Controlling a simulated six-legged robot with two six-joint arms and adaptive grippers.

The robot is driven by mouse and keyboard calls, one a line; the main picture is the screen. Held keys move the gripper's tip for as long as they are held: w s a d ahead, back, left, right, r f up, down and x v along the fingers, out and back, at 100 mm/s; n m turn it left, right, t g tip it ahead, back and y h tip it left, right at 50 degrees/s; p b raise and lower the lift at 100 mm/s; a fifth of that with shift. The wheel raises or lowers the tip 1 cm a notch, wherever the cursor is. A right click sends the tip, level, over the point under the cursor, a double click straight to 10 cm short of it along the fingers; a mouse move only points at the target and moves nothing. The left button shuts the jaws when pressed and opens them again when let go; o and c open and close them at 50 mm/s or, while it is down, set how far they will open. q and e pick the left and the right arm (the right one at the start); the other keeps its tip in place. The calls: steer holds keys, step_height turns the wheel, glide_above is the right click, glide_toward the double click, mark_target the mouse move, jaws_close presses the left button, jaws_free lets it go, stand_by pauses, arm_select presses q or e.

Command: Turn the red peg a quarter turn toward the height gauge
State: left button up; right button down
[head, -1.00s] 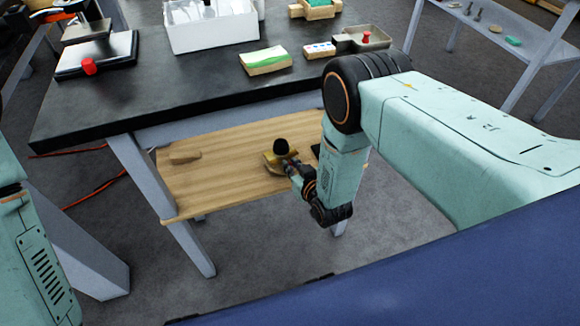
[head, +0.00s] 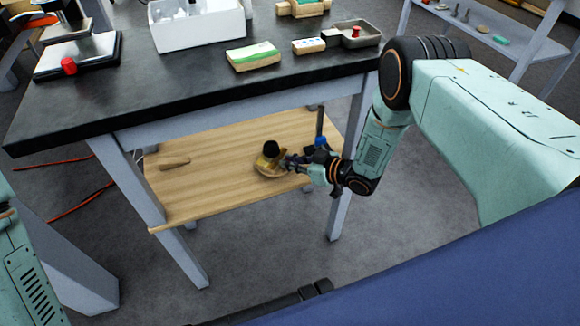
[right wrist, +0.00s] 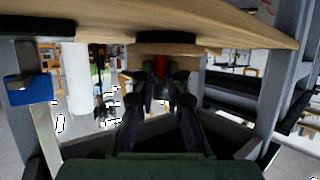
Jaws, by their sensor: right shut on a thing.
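My right gripper (head: 287,162) reaches in from the right, low over the wooden lower shelf. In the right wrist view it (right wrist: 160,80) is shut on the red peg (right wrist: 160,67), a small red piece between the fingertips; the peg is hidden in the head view. Just left of the gripper, a brass-coloured piece with a black knob (head: 271,149) sits on a rounded wooden base (head: 268,172). The height gauge, a dark upright post with a blue block (head: 321,143), stands right of it, behind my wrist; its blue block (right wrist: 28,88) is at left in the wrist view. My left gripper is out of view.
The black tabletop (head: 130,95) overhangs the shelf (head: 200,195); grey legs (head: 140,185) stand at its corners. A small wooden piece (head: 175,163) lies on the shelf's left. A white bin (head: 195,28) and a scale with a red knob (head: 68,66) are on top.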

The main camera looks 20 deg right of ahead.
steer(key=shift+w+d+n+g+y+b, duration=0.3)
steer(key=shift+n+g+y+b, duration=0.35)
steer(key=shift+n+b, duration=0.2)
steer(key=shift+w+d+n+g+y+b, duration=0.15)
steer(key=shift+w+n+g+y+b, duration=0.15)
steer(key=shift+n+g+y+b, duration=0.4)
steer(key=c, duration=1.4)
jaws_free()
steer(key=shift+o, duration=0.2)
steer(key=v, duration=1.2)
